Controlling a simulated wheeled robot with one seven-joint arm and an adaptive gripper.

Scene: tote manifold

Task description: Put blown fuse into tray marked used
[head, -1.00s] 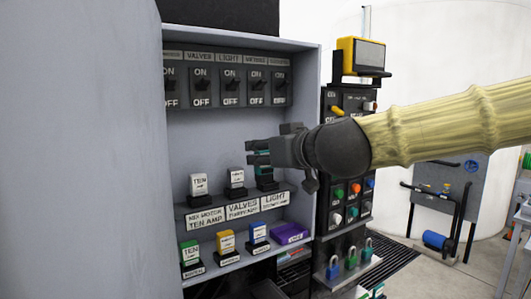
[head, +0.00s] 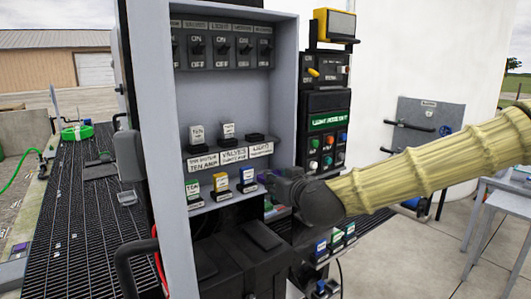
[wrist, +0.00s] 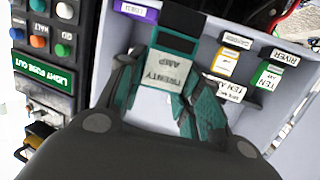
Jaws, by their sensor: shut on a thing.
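My gripper (head: 272,184) is in front of the cabinet's lower shelf, right of the blue fuse. In the wrist view its teal fingers (wrist: 160,84) are shut on a fuse with a pale label reading TWENTY AMP (wrist: 168,74). The purple tray marked used (wrist: 138,11) is at the top left of the wrist view, apart from the held fuse. My gripper mostly hides this tray in the head view. The socket above the LIGHT label (head: 257,137) on the upper shelf is empty.
Two white-labelled fuses (head: 197,134) (head: 228,131) stand on the upper shelf. Green (head: 193,193), yellow (head: 220,183) and blue (head: 247,178) fuses stand on the lower shelf. The control panel's green display (head: 329,120) reads LIGHT FUSE OUT. A cabinet side wall (head: 157,110) bounds the left.

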